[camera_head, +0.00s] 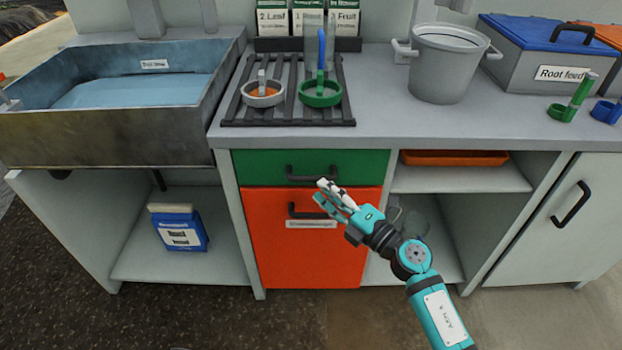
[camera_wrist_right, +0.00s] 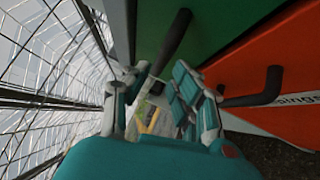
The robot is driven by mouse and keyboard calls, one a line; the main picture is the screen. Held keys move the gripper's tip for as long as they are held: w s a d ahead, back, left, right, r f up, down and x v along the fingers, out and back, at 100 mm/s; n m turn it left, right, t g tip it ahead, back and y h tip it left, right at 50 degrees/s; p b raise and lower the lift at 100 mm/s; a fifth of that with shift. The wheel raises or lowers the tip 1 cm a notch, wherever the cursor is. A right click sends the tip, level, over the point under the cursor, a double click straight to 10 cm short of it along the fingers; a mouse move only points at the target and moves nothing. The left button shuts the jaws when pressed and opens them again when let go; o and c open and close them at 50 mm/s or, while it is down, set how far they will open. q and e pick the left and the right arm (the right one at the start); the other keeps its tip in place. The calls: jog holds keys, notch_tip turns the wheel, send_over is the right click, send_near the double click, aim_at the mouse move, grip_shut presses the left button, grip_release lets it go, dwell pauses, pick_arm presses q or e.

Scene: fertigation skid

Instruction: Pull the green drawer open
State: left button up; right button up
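The green drawer (camera_head: 262,167) is in the cabinet under the counter, above an orange front, and its front looks flush with the cabinet. Its black bar handle (camera_head: 300,172) is in the middle of the front. My right gripper (camera_head: 325,191) is just below the right part of this handle. In the right wrist view the green front (camera_wrist_right: 205,22) fills the top, and the dark handle (camera_wrist_right: 173,43) runs down toward the gap between the fingertips (camera_wrist_right: 152,85). The fingers are apart with no visible grip; whether they touch the handle is unclear. My left gripper is out of view.
The orange front (camera_head: 300,255) has its own black handle (camera_head: 292,211) close below my right gripper. Open shelves flank the drawers, with a blue-and-white container (camera_head: 180,228) at left. The counter above holds a sink (camera_head: 110,135), a rack (camera_head: 285,122) and a grey bucket (camera_head: 445,75).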

aim_at(311, 176)
jog(key=x, duration=0.5)
grip_shut()
dwell(0.3)
